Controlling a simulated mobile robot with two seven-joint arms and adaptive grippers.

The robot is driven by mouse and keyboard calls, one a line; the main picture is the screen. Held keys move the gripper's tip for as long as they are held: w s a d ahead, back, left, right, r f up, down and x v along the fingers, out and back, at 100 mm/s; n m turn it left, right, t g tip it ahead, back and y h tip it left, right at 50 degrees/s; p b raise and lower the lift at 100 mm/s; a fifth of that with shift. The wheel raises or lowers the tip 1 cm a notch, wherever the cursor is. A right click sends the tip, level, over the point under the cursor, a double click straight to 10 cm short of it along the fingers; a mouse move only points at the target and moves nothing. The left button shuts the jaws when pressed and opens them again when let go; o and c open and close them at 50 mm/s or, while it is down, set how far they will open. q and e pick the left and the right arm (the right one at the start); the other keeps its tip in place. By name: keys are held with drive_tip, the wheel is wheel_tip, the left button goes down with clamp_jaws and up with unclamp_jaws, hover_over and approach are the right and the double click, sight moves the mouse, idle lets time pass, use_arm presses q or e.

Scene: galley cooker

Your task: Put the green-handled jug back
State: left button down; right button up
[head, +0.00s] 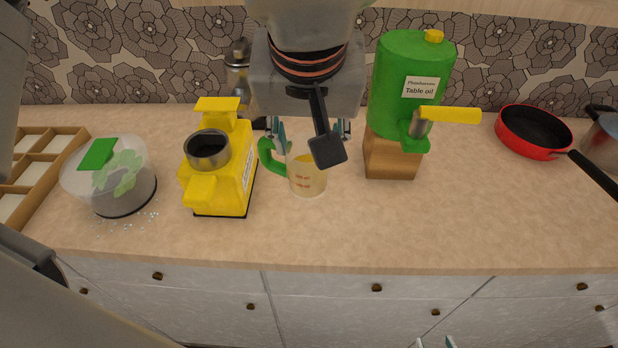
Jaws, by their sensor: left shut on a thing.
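The green-handled jug (307,180) is a small clear measuring jug with red marks and something yellowish inside. It looks upright at the middle of the counter, its green handle to the left; I cannot tell whether its base touches the worktop. My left gripper (312,140) comes down from above and is shut on the jug near its top, with a finger on each side. The gripper body hides part of the rim. My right gripper (435,343) shows only as two fingertips at the bottom edge, apart and empty, in front of the drawers.
A yellow machine (222,165) stands close left of the jug, and a green table oil dispenser (412,85) on a wooden block close right. A clear-domed container (110,175) and a wooden compartment tray (45,160) are left. A red pan (533,132) is right. The front counter is clear.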

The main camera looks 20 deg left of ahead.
sight(309, 176)
use_arm(q)
drive_tip(key=shift+f+b, duration=0.45)
drive_tip(key=shift+f, duration=3.4)
drive_tip(key=shift+f, duration=0.15)
drive_tip(key=c, duration=1.2)
unclamp_jaws()
drive_tip(key=shift+o, duration=0.2)
drive_tip(key=shift+r, duration=0.35)
drive_tip(key=p+v, duration=0.1)
drive_tip(key=v, duration=1)
drive_tip(key=shift+r+p, duration=0.25)
drive_tip(key=shift+p, duration=0.1)
drive_tip(key=shift+s+d, duration=0.15)
